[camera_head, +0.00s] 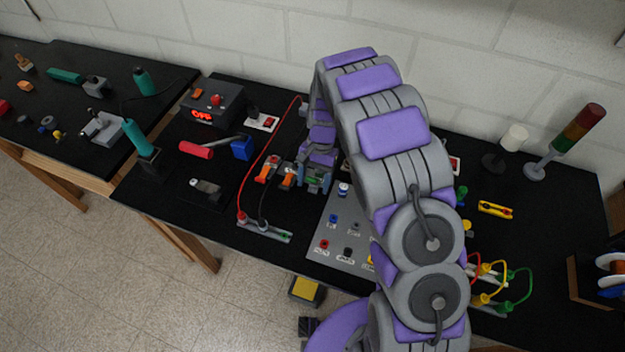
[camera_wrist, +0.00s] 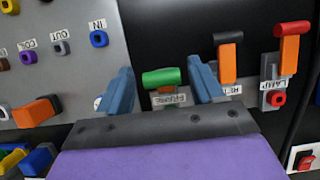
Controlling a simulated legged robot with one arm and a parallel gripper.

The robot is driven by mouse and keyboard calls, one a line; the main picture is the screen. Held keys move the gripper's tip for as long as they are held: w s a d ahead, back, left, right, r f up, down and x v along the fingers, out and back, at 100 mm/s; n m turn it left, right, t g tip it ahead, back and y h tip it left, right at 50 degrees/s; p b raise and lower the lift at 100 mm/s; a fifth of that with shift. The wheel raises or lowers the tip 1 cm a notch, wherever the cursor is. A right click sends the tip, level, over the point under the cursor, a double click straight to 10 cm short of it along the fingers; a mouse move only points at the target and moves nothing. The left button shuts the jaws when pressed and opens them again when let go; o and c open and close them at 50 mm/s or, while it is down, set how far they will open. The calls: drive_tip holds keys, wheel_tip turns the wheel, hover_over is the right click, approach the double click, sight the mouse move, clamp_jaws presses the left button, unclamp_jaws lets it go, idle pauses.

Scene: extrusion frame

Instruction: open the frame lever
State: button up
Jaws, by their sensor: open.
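The frame lever has a green handle (camera_wrist: 163,78) just above a label reading FRAME (camera_wrist: 169,100) in the wrist view. Its stem is mostly hidden, and the handle sits lower in the picture than those of the neighbouring levers. My gripper (camera_wrist: 160,74) is open, with one blue finger on each side of the green handle. A small gap shows at the left finger; the right finger is close to the handle's end, and I cannot tell if it touches. In the head view my gripper (camera_head: 315,178) is at the levers, largely hiding the green one.
Right of the frame lever stand a black-handled lever (camera_wrist: 228,58) and a red-handled lever (camera_wrist: 285,50) labelled LAMP, both on orange stems. A grey panel with coloured sockets (camera_wrist: 75,72) lies to the left. In the head view, a red cable (camera_head: 263,165) runs left of the levers.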

drive_tip(key=shift+s+a, duration=0.1)
drive_tip(key=shift+a, duration=0.35)
drive_tip(key=c, duration=0.5)
drive_tip(key=shift+d, duration=0.2)
drive_tip(key=c, duration=0.3)
drive_tip(key=shift+s+a+t, duration=0.15)
drive_tip(key=shift+s+t, duration=0.05)
drive_tip(key=shift+t, duration=0.2)
drive_tip(key=shift+c, duration=0.3)
drive_tip(key=shift+s+f+t+h+p, duration=0.15)
drive_tip(key=shift+t+h+p, duration=0.25)
drive_tip(key=shift+t, duration=0.3)
drive_tip(key=shift+c, duration=0.2)
